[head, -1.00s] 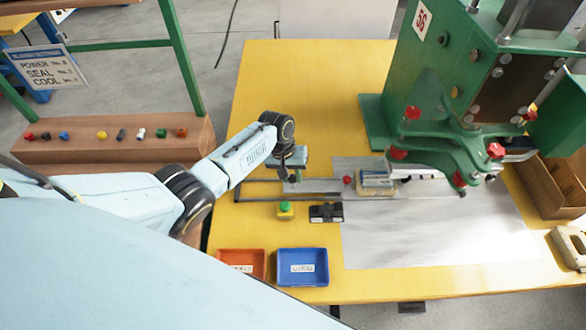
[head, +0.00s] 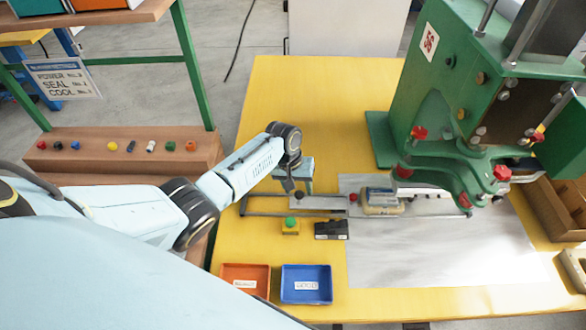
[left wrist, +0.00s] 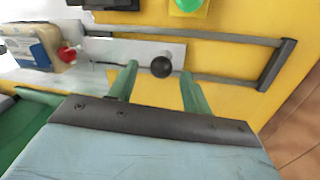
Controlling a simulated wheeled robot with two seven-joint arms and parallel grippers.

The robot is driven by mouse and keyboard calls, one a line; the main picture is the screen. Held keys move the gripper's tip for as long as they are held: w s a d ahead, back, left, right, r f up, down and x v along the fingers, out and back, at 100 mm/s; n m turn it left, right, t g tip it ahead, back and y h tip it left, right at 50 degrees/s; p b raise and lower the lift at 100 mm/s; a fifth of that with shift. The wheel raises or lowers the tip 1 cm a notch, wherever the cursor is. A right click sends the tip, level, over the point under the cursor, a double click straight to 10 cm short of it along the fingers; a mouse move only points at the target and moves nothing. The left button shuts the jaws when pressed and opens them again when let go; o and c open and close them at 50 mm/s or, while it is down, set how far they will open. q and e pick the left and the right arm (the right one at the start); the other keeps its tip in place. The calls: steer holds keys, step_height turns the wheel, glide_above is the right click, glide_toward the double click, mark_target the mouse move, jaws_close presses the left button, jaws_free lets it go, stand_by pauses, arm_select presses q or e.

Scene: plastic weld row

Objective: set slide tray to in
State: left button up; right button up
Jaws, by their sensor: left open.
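The slide tray (head: 325,202) is a flat grey plate on a rail frame (head: 262,214), left of the green press (head: 445,95). A tan and blue block (head: 382,201) sits at its right part, beside a red knob (head: 353,197), outside the press to its left. My left gripper (head: 298,190) is over the tray's left end. In the left wrist view my left gripper (left wrist: 158,82) is open, with its two green fingers on either side of the tray's black round knob (left wrist: 161,67). I cannot tell whether they touch it. My right gripper is not in view.
A green button on a yellow box (head: 290,225) and a black box (head: 331,230) stand just in front of the rails. Orange (head: 246,279) and blue (head: 306,284) bins lie nearer me. The yellow table (head: 300,100) is clear behind the rails.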

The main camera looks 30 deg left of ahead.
arm_select(q)
step_height(320, 180, up, 11)
steer(key=a+p, duration=0.2)
steer(key=shift+s, duration=0.35)
